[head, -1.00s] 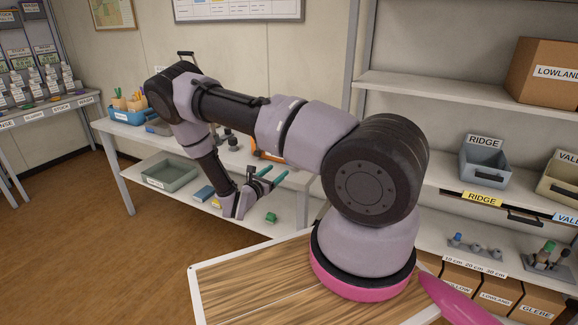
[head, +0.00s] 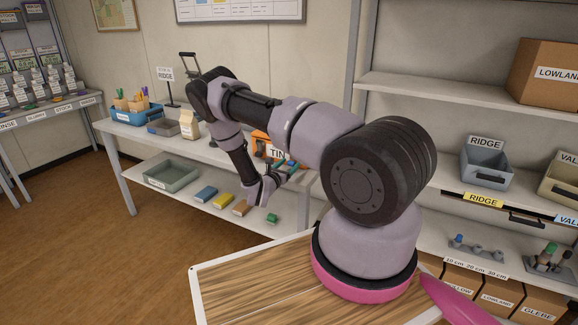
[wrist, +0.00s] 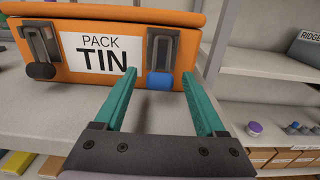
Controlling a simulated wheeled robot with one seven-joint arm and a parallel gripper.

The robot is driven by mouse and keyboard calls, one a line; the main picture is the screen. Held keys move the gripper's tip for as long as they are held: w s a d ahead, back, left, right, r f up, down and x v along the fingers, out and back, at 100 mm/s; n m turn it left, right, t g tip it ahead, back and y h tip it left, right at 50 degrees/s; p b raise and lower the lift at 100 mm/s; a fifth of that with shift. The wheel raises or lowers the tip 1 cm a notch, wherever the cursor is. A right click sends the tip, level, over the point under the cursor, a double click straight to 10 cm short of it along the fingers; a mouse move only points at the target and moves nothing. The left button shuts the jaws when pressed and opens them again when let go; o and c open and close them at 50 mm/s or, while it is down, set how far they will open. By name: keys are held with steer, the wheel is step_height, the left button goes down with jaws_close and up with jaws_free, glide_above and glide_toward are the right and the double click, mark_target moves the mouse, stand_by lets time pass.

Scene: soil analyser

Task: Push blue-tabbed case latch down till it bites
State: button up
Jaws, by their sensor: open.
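The orange case (wrist: 100,81), labelled PACK TIN, stands on the bench and fills the upper left of the wrist view. In the head view the case (head: 261,137) is partly hidden behind my arm. Its right latch (wrist: 162,48) is a grey metal lever with a blue tab (wrist: 160,81) at its lower end. Its left latch (wrist: 38,45) has a black tab (wrist: 41,71). My gripper (wrist: 160,74) is open and empty. Its teal fingers lie either side of the blue tab in the picture; I cannot tell whether they touch the case.
In the head view, a paper bag (head: 189,124) and a blue bin (head: 135,115) stand on the bench left of the case. The lower shelf holds a green tray (head: 171,177) and several small coloured blocks. Shelving with a RIDGE bin (head: 485,165) stands at right.

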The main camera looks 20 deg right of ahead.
jaws_close()
steer(key=shift+w+d+f+t+h, duration=0.1)
steer(key=shift+d+f+t+h, duration=0.1)
steer(key=shift+f+t+h, duration=0.25)
steer(key=shift+w+d+f+t+h, duration=0.1)
steer(key=shift+w+d+t+h, duration=0.2)
steer(key=shift+t+h, duration=0.4)
jaws_free()
